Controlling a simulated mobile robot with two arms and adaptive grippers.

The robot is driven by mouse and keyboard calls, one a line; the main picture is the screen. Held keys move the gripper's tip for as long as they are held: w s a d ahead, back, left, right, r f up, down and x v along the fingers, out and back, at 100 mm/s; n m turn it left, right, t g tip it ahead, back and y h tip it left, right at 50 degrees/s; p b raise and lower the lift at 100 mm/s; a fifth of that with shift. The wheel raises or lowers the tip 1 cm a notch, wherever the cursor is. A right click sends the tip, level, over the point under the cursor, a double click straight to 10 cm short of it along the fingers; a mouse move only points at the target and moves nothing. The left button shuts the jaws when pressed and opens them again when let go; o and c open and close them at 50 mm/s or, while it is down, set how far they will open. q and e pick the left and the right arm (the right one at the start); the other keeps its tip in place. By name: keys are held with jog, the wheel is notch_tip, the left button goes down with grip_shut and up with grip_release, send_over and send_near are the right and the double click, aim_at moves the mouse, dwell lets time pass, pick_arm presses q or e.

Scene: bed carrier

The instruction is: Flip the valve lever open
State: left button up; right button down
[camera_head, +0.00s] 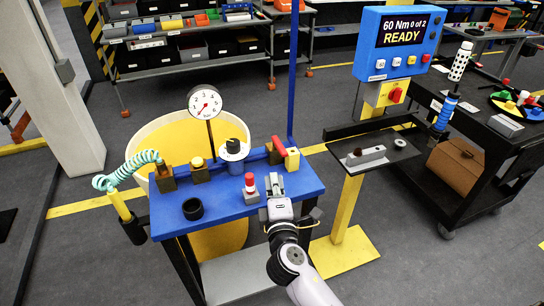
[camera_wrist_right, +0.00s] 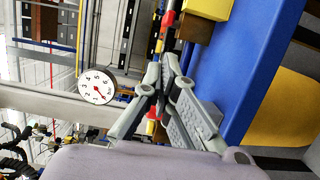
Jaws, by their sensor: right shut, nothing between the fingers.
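The valve lever (camera_head: 279,146) is a red handle at the back right of the blue bench. It is beside a yellow block (camera_head: 292,158). In the right wrist view, the red lever (camera_wrist_right: 168,19) and the yellow block (camera_wrist_right: 208,8) show at the top edge, beyond my fingertips. My right gripper (camera_head: 274,182) is shut and empty over the front right of the bench. It is nearer to me than the lever and appears apart from it. The gripper's fingers (camera_wrist_right: 163,82) also show in the right wrist view. My left gripper is not in view.
The blue bench (camera_head: 225,205) also holds a dial gauge (camera_head: 205,103), a black ring (camera_head: 192,209) and a red-topped piece (camera_head: 249,185) close left of my gripper. A blue post (camera_head: 293,75) rises behind the lever. A yellow stand with a READY display (camera_head: 402,33) is to the right.

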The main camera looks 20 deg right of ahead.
aim_at(279, 149)
jog(key=shift+s, duration=0.1)
jog(key=p+x, duration=0.2)
jog(key=x, duration=0.8)
